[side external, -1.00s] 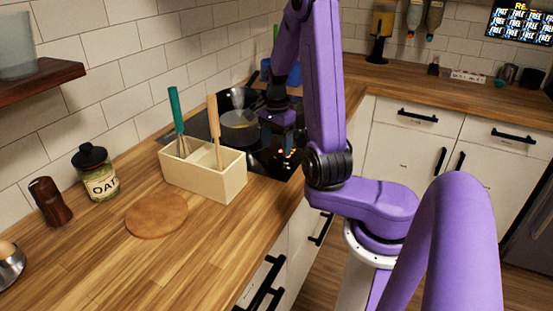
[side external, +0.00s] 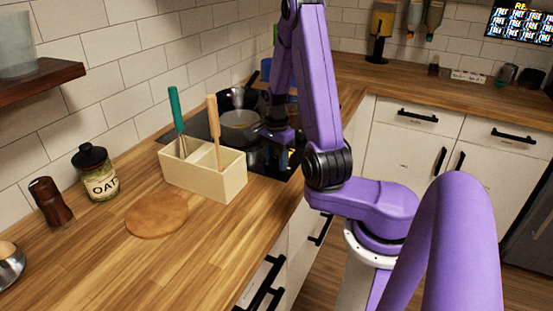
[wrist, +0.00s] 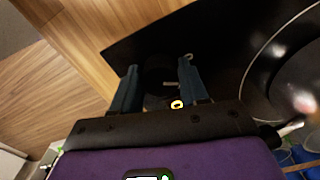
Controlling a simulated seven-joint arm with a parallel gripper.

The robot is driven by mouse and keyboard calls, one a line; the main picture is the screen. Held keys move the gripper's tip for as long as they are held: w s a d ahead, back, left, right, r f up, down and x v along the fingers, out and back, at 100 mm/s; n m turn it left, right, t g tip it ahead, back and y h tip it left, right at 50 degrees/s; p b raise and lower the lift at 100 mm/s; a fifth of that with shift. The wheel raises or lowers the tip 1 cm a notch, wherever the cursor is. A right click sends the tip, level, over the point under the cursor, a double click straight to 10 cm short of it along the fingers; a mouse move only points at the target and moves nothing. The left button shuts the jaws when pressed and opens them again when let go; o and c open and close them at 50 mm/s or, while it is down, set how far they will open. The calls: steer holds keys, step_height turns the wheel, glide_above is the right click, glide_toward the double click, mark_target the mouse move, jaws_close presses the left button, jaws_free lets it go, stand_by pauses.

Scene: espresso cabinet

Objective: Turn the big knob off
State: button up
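The big knob (wrist: 160,72) looks like a dark round shape near the front edge of the black cooktop (wrist: 125,48) in the wrist view. It is dim against the black glass, and its turn position cannot be read. My gripper (wrist: 159,80) is open, with one blue finger on each side of the knob; I cannot tell whether they touch it. In the side view, my gripper (side external: 282,158) points down at the cooktop's front edge, and the knob cannot be made out there.
A pan (side external: 240,122) stands on the cooktop behind my gripper; its rim also shows in the wrist view (wrist: 252,80). A cream utensil box (side external: 205,175) with upright handles stands left of my gripper. A round wooden board (side external: 157,215) lies further left on the counter.

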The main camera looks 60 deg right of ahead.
mark_target(277, 160)
steer(key=shift+n, duration=2.7)
steer(key=o, duration=1.1)
steer(key=shift+s, duration=0.1)
steer(key=shift+c, duration=0.2)
step_height(277, 160, up, 18)
steer(key=shift+f, duration=0.25)
